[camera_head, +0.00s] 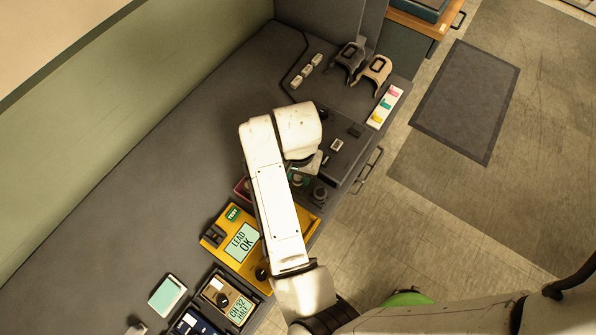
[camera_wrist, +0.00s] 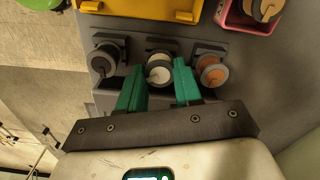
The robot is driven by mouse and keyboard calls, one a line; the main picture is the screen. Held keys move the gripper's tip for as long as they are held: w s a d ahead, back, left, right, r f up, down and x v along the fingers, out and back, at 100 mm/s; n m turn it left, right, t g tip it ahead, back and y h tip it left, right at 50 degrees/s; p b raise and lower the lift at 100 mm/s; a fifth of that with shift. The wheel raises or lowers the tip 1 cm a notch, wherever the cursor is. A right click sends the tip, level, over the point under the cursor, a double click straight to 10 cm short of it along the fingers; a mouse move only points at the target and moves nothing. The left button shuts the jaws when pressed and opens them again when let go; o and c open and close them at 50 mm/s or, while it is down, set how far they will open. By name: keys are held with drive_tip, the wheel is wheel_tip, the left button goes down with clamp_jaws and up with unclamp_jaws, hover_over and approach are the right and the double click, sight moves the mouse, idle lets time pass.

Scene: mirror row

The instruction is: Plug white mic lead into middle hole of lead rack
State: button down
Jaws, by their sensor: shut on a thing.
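In the wrist view the white mic lead (camera_wrist: 159,73) has a pale round end and a dark ringed body. The green fingers of my gripper (camera_wrist: 159,86) are closed on either side of it. It lines up with the middle place of the lead rack (camera_wrist: 138,47), between a black-grey lead (camera_wrist: 103,61) on the left and an orange-brown lead (camera_wrist: 212,74) on the right. I cannot tell how deep the white lead sits in the hole. In the head view my arm hides the white lead and most of the rack; a dark round lead end (camera_head: 320,192) shows beside it.
A yellow tester (camera_head: 240,239) reading "LEAD OK" stands close to the rack. A pink tray (camera_wrist: 249,16) holding an orange-brown round piece lies near the rack's right end. Several devices stand along the grey bench (camera_head: 170,165). Bench space toward the wall is clear.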

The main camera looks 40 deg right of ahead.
drive_tip(key=shift+f, duration=0.35)
drive_tip(key=c, duration=0.7)
unclamp_jaws()
wheel_tip(320, 180, up, 11)
drive_tip(key=shift+f+b, duration=0.1)
drive_tip(key=shift+b, duration=0.3)
